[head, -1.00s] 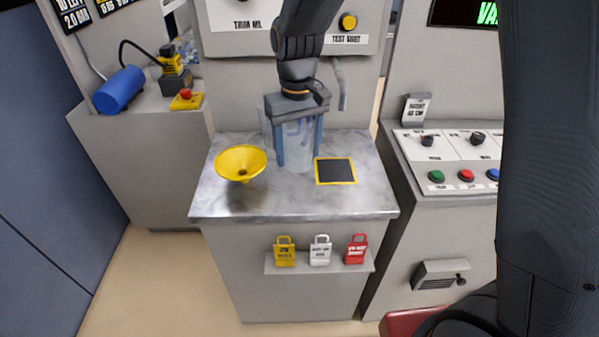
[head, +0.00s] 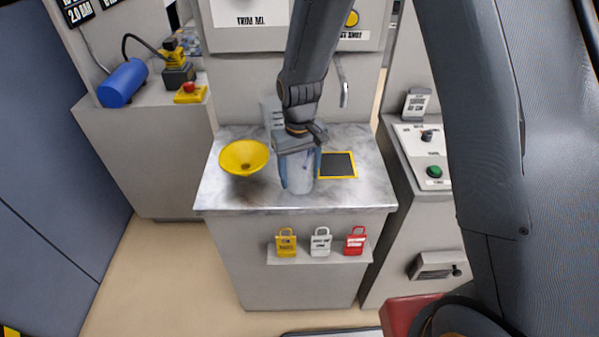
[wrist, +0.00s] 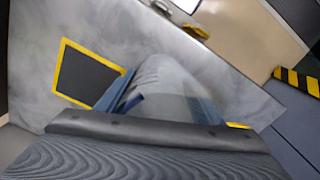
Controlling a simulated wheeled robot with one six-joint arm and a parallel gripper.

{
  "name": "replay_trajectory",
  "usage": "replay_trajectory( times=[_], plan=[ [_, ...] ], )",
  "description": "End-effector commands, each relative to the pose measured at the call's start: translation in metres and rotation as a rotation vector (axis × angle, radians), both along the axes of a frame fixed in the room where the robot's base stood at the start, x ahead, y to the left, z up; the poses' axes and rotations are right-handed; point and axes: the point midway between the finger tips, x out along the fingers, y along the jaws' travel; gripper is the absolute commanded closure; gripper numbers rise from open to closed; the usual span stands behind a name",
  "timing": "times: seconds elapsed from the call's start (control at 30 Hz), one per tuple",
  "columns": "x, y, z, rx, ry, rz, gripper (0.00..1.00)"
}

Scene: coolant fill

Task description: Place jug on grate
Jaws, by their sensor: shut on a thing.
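My gripper (head: 301,170) is shut on a pale translucent jug (head: 300,176), one blue finger on each side of it. The jug is upright over the steel bench top, left of the grate and toward the bench's front. I cannot tell whether its base touches the bench. The grate (head: 338,165) is a dark square with a yellow border, bare in view. In the wrist view the jug (wrist: 165,85) is between the fingers, and the grate (wrist: 88,76) lies to its left, apart from it, partly hidden behind a finger.
A yellow funnel (head: 244,157) stands on the bench left of the jug. A spout (head: 343,82) hangs on the back panel. Bare bench (head: 225,197) shows at the front left.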

Motion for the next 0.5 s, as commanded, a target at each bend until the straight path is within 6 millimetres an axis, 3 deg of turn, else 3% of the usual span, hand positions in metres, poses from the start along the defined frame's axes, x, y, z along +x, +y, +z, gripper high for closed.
replay_trajectory(
  times=[0.23,0.27,0.3,0.37,0.5],
  plan=[
    [0.0,0.0,-0.0033,0.0,0.0,0.0,0.63],
    [0.0,0.0,-0.0032,0.0,0.0,0.0,0.36],
    [0.0,0.0,-0.0028,0.0,0.0,0.0,0.29],
    [0.0,0.0,-0.0027,0.0,0.0,0.0,0.21],
    [0.0,0.0,-0.0026,0.0,0.0,0.0,0.21]
  ],
)
